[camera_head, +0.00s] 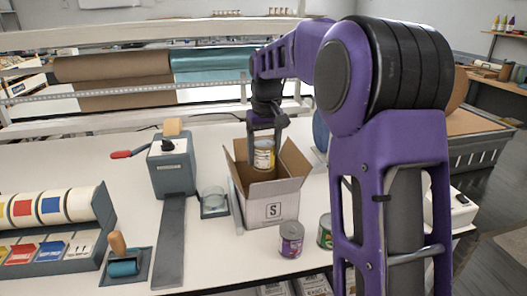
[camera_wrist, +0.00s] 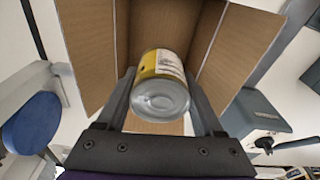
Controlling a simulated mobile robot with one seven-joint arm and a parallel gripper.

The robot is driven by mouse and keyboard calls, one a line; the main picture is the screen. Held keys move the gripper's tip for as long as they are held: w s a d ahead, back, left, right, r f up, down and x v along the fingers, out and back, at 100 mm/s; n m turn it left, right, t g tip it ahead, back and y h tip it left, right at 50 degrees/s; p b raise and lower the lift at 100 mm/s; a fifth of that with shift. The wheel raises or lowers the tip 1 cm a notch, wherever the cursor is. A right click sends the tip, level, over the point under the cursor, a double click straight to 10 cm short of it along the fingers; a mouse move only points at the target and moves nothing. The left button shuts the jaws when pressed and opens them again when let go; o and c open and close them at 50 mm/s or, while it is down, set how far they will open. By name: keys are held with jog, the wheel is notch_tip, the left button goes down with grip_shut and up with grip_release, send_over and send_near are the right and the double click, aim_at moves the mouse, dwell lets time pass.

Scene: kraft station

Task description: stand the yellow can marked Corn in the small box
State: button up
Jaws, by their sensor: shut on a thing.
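The yellow can (camera_head: 264,156) is upright in my gripper (camera_head: 264,138). It shows in the mouth of the small cardboard box marked S (camera_head: 273,211), and box wall shows around it. I cannot tell how far its bottom is below the rim, and its label is too small to read. In the wrist view the can (camera_wrist: 161,88) sits between the two fingers of my gripper (camera_wrist: 159,84), with a bare metal end facing the camera. The open flaps and brown inner walls of the box (camera_wrist: 92,50) show behind it. The box floor is mostly hidden.
A purple can (camera_head: 290,239) and a green can (camera_head: 325,232) stand on the table in front of the box. A glass dish on a grey stand (camera_head: 213,203) and a grey machine (camera_head: 172,165) are left of it. A label dispenser (camera_head: 50,225) stands farther left.

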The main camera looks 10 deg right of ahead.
aim_at(263, 141)
jog(key=shift+f+b, duration=3.1)
jog(key=shift+f, duration=2.8)
jog(key=o, duration=1.5)
jog(key=shift+o, duration=0.2)
notch_tip(263, 141, up, 11)
jog(key=p, duration=0.9)
jog(key=shift+f, duration=0.2)
jog(key=shift+r, duration=2.7)
